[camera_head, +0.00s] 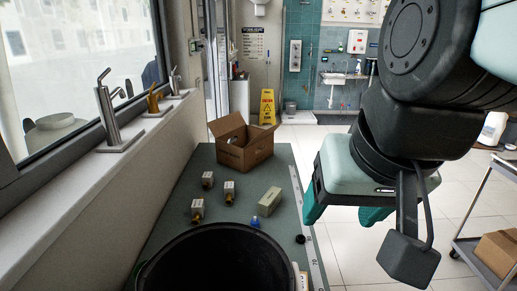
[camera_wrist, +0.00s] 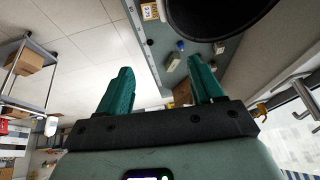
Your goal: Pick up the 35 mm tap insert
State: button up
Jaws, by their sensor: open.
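Three small pale blocks with brass-coloured ends, which look like tap inserts, stand on the green bench top (camera_head: 175,208): a back one (camera_head: 207,180), a middle one (camera_head: 229,192) and a front one (camera_head: 197,210). Their size marks are too small to read, so I cannot tell which is 35 mm. My gripper (camera_head: 338,226) is open and empty, with teal fingers, in the air to the right of the bench and apart from the blocks. Its spread fingers also show in the wrist view (camera_wrist: 160,66). The three blocks are not clear in the wrist view.
A large black tub (camera_head: 218,262) fills the near bench. An open cardboard box (camera_head: 257,148) stands at the far end. A pale green block (camera_head: 269,201), a blue item (camera_head: 255,222) and a black round piece (camera_head: 300,239) lie right of the blocks. Taps line the left sill (camera_head: 150,140).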

jog(key=w+a+f+m+g+y, duration=0.1)
jog(key=w+a+f+m+y, duration=0.25)
jog(key=w, duration=0.35)
jog(key=w+a+f+m+g+y, duration=0.1)
jog(key=w+a+f+m+y, duration=0.15)
jog(key=w+f+m, duration=0.4)
jog(key=w+a+f+m+g+y, duration=0.1)
jog(key=w+a+f+y, duration=0.15)
jog(key=w, duration=0.65)
jog(key=w+d+f+m+t+y, duration=0.2)
jog(key=w+f+m+t, duration=0.2)
jog(key=w+f+m, duration=0.7)
jog(key=m+t+h, duration=0.1)
jog(key=m+t, duration=0.2)
jog(key=m, duration=0.1)
send_near(258, 223)
jog(key=x, duration=0.3)
jog(key=shift+w+a+f+h, duration=0.15)
jog(key=shift+a+f+h, duration=0.05)
jog(key=shift+f+h, duration=0.1)
jog(key=shift+r+x, duration=0.2)
jog(key=shift+x, duration=2.9)
jog(key=shift+c, duration=0.4)
jog(key=c, duration=1)
